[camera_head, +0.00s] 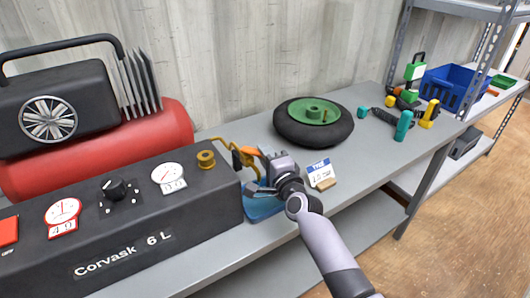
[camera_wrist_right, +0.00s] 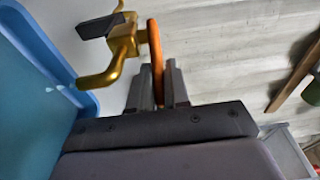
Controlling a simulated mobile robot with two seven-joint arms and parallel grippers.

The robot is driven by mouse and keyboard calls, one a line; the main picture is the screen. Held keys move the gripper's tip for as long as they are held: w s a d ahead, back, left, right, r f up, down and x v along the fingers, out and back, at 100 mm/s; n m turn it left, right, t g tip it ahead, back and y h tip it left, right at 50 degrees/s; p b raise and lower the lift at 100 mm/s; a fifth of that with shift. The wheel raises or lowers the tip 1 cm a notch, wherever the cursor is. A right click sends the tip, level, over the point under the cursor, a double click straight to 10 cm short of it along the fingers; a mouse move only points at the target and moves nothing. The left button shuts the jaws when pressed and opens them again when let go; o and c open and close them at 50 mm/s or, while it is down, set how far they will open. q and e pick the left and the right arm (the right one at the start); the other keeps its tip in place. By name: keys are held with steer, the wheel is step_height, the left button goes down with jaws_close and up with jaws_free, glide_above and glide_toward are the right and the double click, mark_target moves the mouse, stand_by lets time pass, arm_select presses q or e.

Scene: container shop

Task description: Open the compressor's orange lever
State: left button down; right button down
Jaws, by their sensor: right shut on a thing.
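The compressor (camera_head: 110,225) stands on the left of the grey bench, with a red tank and a black panel marked "Corvask 6 L". A brass pipe leaves its right side and carries a brass valve (camera_wrist_right: 122,42) with the orange lever (camera_head: 248,152). My right gripper (camera_head: 258,163) reaches the lever from the lower right. In the right wrist view the orange lever (camera_wrist_right: 155,48) stands upright between my two dark fingers, which are shut on it. In the head view my gripper partly covers the valve. My left gripper is in neither view.
A blue tray (camera_head: 262,208) lies under my right gripper. A black wheel with a green hub (camera_head: 313,121) and a price card (camera_head: 320,173) lie close by. Tools and a blue crate (camera_head: 447,87) are farther right. A corrugated wall stands behind.

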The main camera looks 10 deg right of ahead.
stand_by(0.3)
steer(key=c, duration=1.2)
jaws_free()
steer(key=shift+s, duration=0.1)
steer(key=shift+s+d+p, duration=0.1)
steer(key=shift+s+p, duration=0.1)
steer(key=shift+p, duration=0.1)
steer(key=shift+p+v, duration=1.65)
steer(key=shift+v, duration=1.6)
steer(key=shift+c, duration=0.2)
